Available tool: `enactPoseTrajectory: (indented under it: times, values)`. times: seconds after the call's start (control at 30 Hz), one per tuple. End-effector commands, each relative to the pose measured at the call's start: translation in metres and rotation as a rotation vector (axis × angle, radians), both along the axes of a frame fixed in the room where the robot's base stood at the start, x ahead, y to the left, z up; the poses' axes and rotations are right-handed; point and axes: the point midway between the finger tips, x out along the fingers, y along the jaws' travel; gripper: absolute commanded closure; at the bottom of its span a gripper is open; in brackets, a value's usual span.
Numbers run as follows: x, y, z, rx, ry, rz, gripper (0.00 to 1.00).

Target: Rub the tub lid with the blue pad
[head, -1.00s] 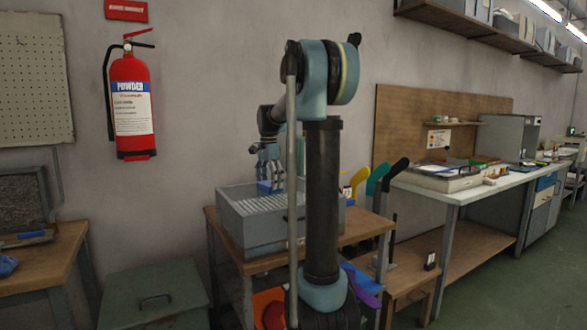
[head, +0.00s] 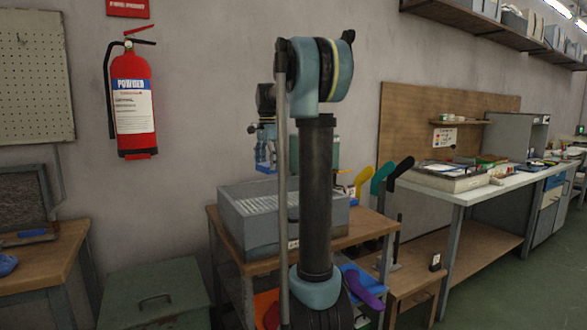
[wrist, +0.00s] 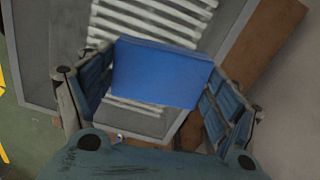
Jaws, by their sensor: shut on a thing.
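My gripper (head: 265,153) is shut on the blue pad (wrist: 160,75), which spans between its two fingers in the wrist view. In the head view it hangs above the grey box with the white ribbed top, clear of it. The pad's lower edge shows small and blue under the fingers (head: 265,168). A green tub with a flat lid (head: 150,278) and a dark handle stands at the lower left, apart from the gripper. My arm's column hides part of the scene beside the gripper.
The grey ribbed box (head: 250,235) sits on a wooden table (head: 340,235). Coloured foot-shaped forms (head: 382,178) stand at its right. A wooden bench (head: 50,265) is at the left, and a fire extinguisher (head: 133,105) hangs above the tub. The space over the lid looks free.

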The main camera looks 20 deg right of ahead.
Motion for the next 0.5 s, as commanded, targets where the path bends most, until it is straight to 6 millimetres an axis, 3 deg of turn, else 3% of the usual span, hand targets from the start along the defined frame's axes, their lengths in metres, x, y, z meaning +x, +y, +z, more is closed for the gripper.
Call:
enactPoseTrajectory:
  times: [0.2,0.5]
  values:
    - [0.0,-0.001,0.015,0.0,0.0,-0.002,0.4]
    - [0.0,-0.002,0.018,0.0,0.0,-0.002,0.4]
